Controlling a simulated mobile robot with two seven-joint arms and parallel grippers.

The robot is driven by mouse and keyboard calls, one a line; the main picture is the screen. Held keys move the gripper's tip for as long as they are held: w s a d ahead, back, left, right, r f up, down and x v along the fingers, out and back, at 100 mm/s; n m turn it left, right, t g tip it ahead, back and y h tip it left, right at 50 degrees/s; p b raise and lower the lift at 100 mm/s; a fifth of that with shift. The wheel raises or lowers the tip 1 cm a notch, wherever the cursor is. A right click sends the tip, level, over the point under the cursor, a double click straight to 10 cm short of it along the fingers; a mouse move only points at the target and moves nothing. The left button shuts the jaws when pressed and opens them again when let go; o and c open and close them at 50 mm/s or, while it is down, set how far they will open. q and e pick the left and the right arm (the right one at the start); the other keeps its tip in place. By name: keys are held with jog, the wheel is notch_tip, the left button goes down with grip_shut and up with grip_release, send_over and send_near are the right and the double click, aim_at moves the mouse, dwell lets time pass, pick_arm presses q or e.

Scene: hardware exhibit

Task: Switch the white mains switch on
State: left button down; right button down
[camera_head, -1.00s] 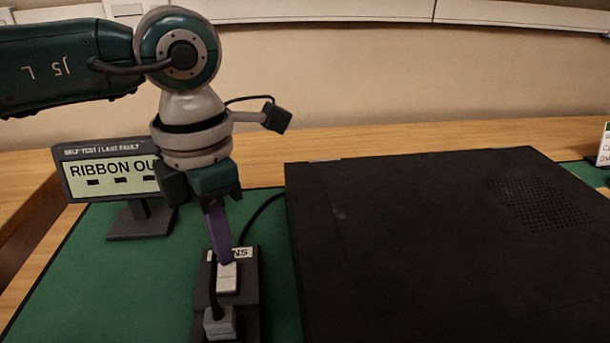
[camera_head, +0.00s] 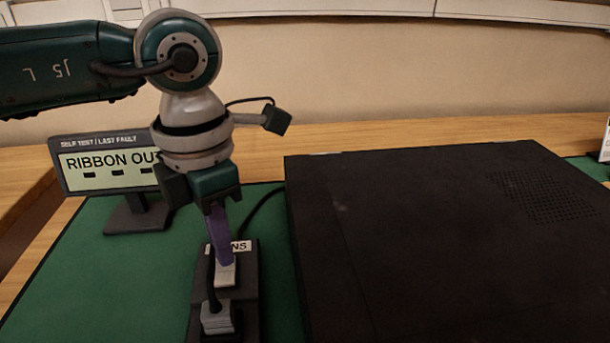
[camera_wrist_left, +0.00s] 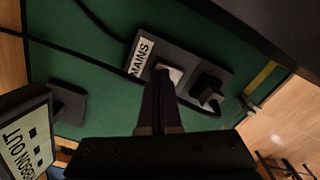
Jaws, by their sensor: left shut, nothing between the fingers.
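The white mains switch (camera_head: 226,275) sits on a dark mains block (camera_head: 248,290) that carries a "MAINS" label (camera_head: 240,246). The switch also shows in the left wrist view (camera_wrist_left: 172,73), partly hidden by my fingers. My left gripper (camera_head: 224,262) is shut and empty, pointing down with its purple fingertips at the switch's far end. The tips look to be on or just above the switch; I cannot tell if they touch. In the left wrist view my left gripper (camera_wrist_left: 160,78) overlaps the switch's edge. Which way the rocker is tilted is unclear. My right gripper is not in view.
A plug (camera_head: 217,318) with a dark cable is in the mains block, just in front of the switch. A large black case (camera_head: 420,240) stands to the right. A display reading "RIBBON OUT" (camera_head: 105,172) stands at the left. The green mat (camera_head: 90,285) is clear at front left.

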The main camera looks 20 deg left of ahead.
pick_arm(q)
jog(key=shift+f, duration=0.25)
jog(key=shift+r, duration=0.15)
jog(key=shift+r+p, duration=2.8)
jog(key=shift+r, duration=0.6)
